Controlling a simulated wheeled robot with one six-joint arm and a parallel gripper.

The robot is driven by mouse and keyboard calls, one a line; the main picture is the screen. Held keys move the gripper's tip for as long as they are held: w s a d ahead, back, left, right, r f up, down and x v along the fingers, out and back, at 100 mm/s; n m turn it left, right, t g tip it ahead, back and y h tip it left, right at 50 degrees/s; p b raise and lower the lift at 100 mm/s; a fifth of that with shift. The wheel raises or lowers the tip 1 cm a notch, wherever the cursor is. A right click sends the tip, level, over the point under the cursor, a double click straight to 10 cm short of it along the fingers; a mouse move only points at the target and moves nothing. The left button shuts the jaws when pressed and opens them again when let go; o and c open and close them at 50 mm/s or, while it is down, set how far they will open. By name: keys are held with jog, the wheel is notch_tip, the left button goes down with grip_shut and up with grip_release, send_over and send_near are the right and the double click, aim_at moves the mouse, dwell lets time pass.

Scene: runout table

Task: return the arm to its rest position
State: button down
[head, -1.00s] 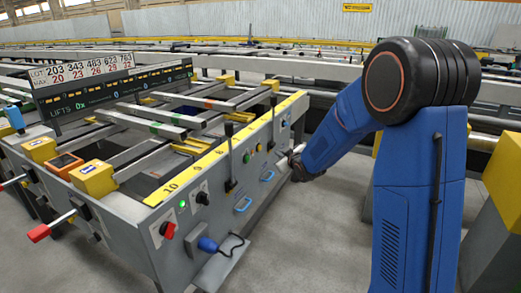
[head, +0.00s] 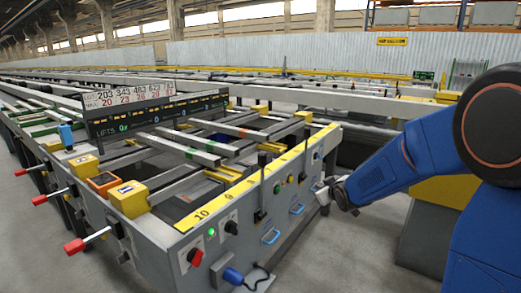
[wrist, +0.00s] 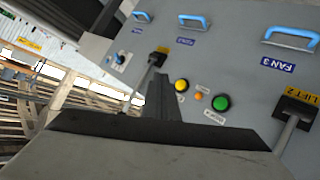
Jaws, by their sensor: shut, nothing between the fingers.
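My blue arm (head: 405,160) reaches in from the right of the head view, bent at a large black joint. My gripper (head: 322,192) is at its far end, small in this view, near the right end of the table's grey front panel (head: 262,222). Whether it touches the panel cannot be told.
The panel carries levers (head: 260,190), blue handles (head: 270,237), a red knob (head: 195,257) and a green button (wrist: 221,102). Red-tipped handles (head: 74,247) stick out at left. A yellow-topped cabinet (head: 440,195) stands behind my arm. Grey floor (head: 350,255) is open between panel and arm.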

jog(key=s+d+r+m+g+h, duration=0.1)
jog(key=s+d+r+m+g, duration=0.1)
jog(key=s, duration=0.9)
jog(key=s+d+r+m+g+h, duration=0.1)
jog(key=s+d+r+g, duration=0.1)
jog(key=s, duration=0.8)
jog(key=s+f+m+g, duration=0.2)
jog(key=s+m+g, duration=0.1)
jog(key=s, duration=2.4)
jog(key=shift+a+f+g+y, duration=0.15)
jog(key=shift+g+y, duration=0.15)
jog(key=shift+g, duration=0.3)
jog(key=shift+w, duration=0.1)
dwell(1.7)
